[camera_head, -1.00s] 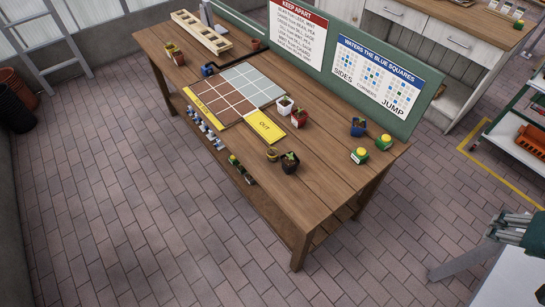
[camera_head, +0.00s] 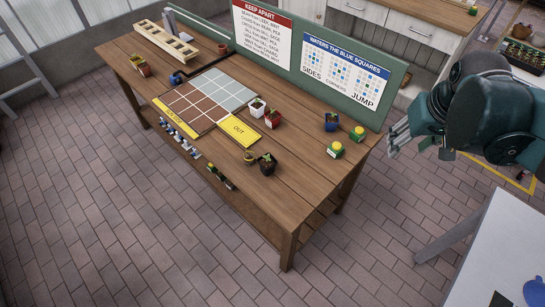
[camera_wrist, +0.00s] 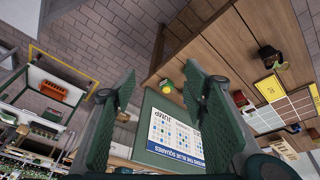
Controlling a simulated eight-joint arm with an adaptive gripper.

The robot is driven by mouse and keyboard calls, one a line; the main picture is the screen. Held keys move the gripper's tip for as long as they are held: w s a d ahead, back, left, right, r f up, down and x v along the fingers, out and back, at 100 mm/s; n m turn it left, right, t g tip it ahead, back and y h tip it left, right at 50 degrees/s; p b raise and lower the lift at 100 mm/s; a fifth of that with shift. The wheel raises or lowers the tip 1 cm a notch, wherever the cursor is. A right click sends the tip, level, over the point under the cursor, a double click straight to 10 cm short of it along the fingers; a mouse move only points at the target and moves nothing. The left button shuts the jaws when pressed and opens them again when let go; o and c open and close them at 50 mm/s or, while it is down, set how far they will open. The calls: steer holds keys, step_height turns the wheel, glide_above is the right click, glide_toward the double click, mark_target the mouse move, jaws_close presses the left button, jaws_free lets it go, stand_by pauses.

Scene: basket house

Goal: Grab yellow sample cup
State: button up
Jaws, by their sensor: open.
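A small yellow cup (camera_head: 249,157) stands on the wooden table near its front edge, beside the yellow OUT card (camera_head: 240,130). A dark pot with a plant (camera_head: 267,163) stands just right of it. In the wrist view the yellow cup (camera_wrist: 266,52) seems to show at the upper right, partly against the dark pot. My gripper (camera_head: 398,133) is open and empty, off the right end of the table, well apart from the cup. In the wrist view its two fingers (camera_wrist: 160,78) are spread wide with nothing between them held.
Two green-and-yellow containers (camera_head: 335,149) (camera_head: 357,134) and a blue pot (camera_head: 332,121) stand at the table's right end. White and red pots (camera_head: 272,118) stand behind the OUT card. A green board (camera_head: 398,80) with signs rises along the back edge. The table's front right is clear.

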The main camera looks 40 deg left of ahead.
steer(key=s+a+f+n+g, duration=0.1)
steer(key=a+f+n, duration=0.15)
steer(key=a, duration=0.65)
steer(key=s+a+f+n, duration=0.1)
steer(key=a+f, duration=0.3)
steer(key=a, duration=0.4)
steer(key=s+a+f+n+g, duration=0.1)
steer(key=a+f, duration=0.2)
steer(key=a, duration=0.6)
steer(key=s+a+f+n, duration=0.1)
steer(key=s+a+f, duration=0.3)
steer(key=a, duration=0.2)
steer(key=s+a+f+n+h, duration=0.1)
steer(key=s+a+f+n, duration=0.1)
steer(key=s+a+f, duration=0.3)
steer(key=s+a+f+n+g, duration=0.1)
steer(key=s+a+f, duration=0.4)
steer(key=a, duration=0.4)
steer(key=shift+a+f+n+h, duration=0.15)
steer(key=shift+f+n+h, duration=0.1)
steer(key=shift+h, duration=0.15)
steer(key=shift+f, duration=1.25)
